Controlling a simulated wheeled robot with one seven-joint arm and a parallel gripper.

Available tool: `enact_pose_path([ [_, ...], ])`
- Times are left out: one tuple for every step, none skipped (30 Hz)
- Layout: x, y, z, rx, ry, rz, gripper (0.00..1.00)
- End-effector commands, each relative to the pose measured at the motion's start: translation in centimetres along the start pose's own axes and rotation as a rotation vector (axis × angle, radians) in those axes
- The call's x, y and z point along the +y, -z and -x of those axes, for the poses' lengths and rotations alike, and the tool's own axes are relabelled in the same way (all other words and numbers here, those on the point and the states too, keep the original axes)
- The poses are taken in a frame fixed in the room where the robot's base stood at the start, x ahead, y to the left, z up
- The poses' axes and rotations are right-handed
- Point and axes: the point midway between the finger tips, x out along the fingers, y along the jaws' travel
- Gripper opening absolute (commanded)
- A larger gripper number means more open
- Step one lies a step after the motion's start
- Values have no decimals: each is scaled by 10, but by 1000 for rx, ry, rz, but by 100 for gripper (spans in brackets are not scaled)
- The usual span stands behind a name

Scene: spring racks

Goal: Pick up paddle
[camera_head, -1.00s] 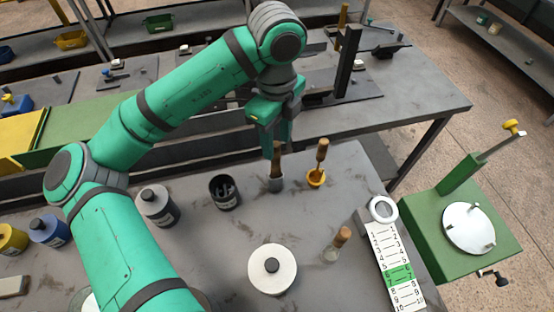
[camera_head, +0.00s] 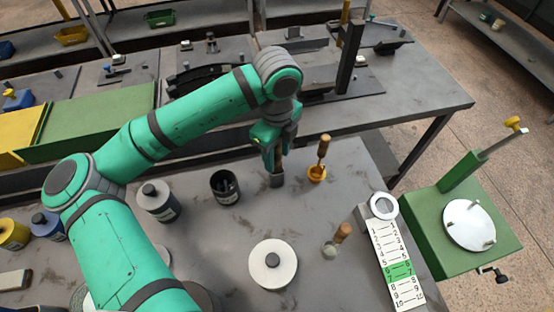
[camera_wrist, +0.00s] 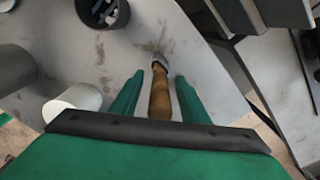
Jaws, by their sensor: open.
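A wooden-handled tool with a grey lower end (camera_head: 277,181), which looks like the paddle, stands upright on the grey table below my gripper (camera_head: 274,163). In the wrist view its brown handle (camera_wrist: 160,102) lies between the two green fingers of my gripper (camera_wrist: 158,84). The fingers are open on both sides of the handle, with small gaps visible beside it. In the head view my gripper covers most of the handle. The grey end shows beyond the fingertips in the wrist view.
Right of the tool, another wooden handle (camera_head: 323,148) stands in an orange cup (camera_head: 317,175). A dark container (camera_head: 226,189) and a grey bottle (camera_head: 158,203) stand to the left.

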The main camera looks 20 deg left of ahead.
Motion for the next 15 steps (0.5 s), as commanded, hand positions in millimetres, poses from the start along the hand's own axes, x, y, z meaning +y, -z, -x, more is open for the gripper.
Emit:
enact_pose_path([
  [0, 0, 0, 0, 0, 0, 41],
  [0, 0, 0, 0, 0, 0, 36],
  [0, 0, 0, 0, 0, 0, 27],
  [0, 0, 0, 0, 0, 0, 19],
  [0, 0, 0, 0, 0, 0, 12],
  [0, 0, 0, 0, 0, 0, 3],
  [0, 0, 0, 0, 0, 0, 0],
  [0, 0, 0, 0, 0, 0, 0],
  [0, 0, 0, 0, 0, 0, 0],
  [0, 0, 0, 0, 0, 0, 0],
  [0, 0, 0, 0, 0, 0, 0],
  [0, 0, 0, 0, 0, 0, 0],
  [0, 0, 0, 0, 0, 0, 0],
  [0, 0, 0, 0, 0, 0, 0],
  [0, 0, 1, 0, 0, 0, 0],
])
